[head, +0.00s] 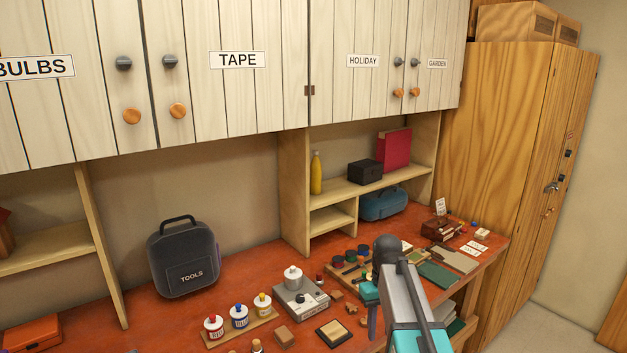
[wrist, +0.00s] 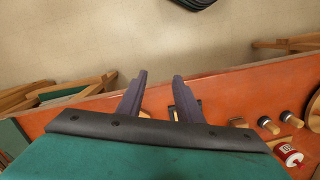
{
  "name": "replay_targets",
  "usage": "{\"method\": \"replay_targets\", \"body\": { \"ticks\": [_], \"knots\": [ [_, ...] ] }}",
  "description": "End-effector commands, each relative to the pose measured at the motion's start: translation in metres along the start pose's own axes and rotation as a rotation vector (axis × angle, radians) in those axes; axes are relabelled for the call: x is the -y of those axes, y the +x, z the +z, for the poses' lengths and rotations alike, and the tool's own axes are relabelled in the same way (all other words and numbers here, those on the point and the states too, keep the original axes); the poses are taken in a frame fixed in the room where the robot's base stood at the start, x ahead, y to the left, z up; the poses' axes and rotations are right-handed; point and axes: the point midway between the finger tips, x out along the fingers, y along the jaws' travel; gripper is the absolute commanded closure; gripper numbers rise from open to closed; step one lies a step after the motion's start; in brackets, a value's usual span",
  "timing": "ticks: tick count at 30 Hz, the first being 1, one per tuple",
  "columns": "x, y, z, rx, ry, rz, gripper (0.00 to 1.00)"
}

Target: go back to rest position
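My gripper (wrist: 159,77) shows in the wrist view with its two dark fingers apart and nothing between their tips. In the head view my gripper (head: 372,325) points down over the right part of the bench (head: 130,318), partly hidden by my own arm. I cannot tell how high its tips are above the bench top.
Beside my arm are a tray of dark round pieces (head: 338,268), a grey device (head: 300,299) and a green board (head: 437,274). Paint bottles (head: 239,317) and a black tools case (head: 183,258) stand left. Shelves (head: 375,184) and cabinets (head: 235,90) overhang the bench.

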Motion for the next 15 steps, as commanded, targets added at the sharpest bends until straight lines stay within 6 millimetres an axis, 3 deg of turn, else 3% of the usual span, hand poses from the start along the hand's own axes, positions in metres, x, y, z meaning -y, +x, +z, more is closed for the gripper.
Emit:
{"method": "replay_targets", "body": {
  "ticks": [1,3,15],
  "knots": [
    [0.002,0.021,0.004,0.021,-0.001,-0.006,0.67],
    [0.004,0.045,0.009,0.049,-0.002,-0.015,0.67],
    [0.020,0.179,0.050,0.195,-0.004,-0.060,0.67]
  ]
}}
